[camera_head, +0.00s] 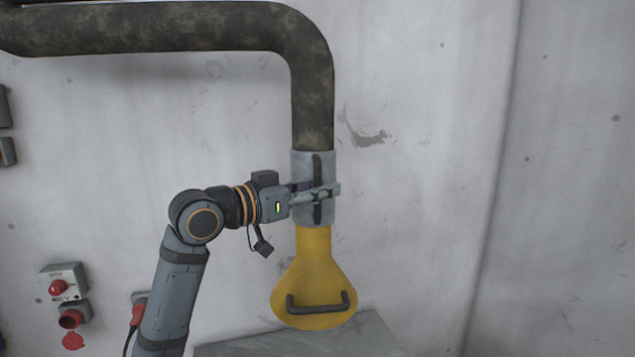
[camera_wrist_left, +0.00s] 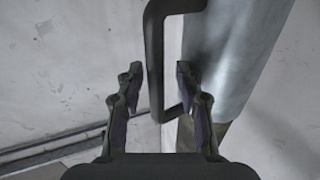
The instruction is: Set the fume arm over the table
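The fume arm is a dark mottled duct (camera_head: 312,95) that bends down to a grey metal collar (camera_head: 298,165) and a yellow hood (camera_head: 314,262). A black upright bar handle (camera_head: 317,170) is on the collar, and a second dark handle (camera_head: 318,303) is on the hood's rim. My left gripper (camera_head: 322,194) is at the collar handle. In the left wrist view my left gripper (camera_wrist_left: 155,78) is open, with the handle bar (camera_wrist_left: 154,60) between its fingers and visible gaps on both sides. The grey table (camera_head: 330,341) shows below the hood. My right gripper is out of view.
A grey wall stands behind the fume arm. A switch box with a red button (camera_head: 58,287) and a red socket (camera_head: 70,318) are on the wall at lower left. The space right of the hood looks clear.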

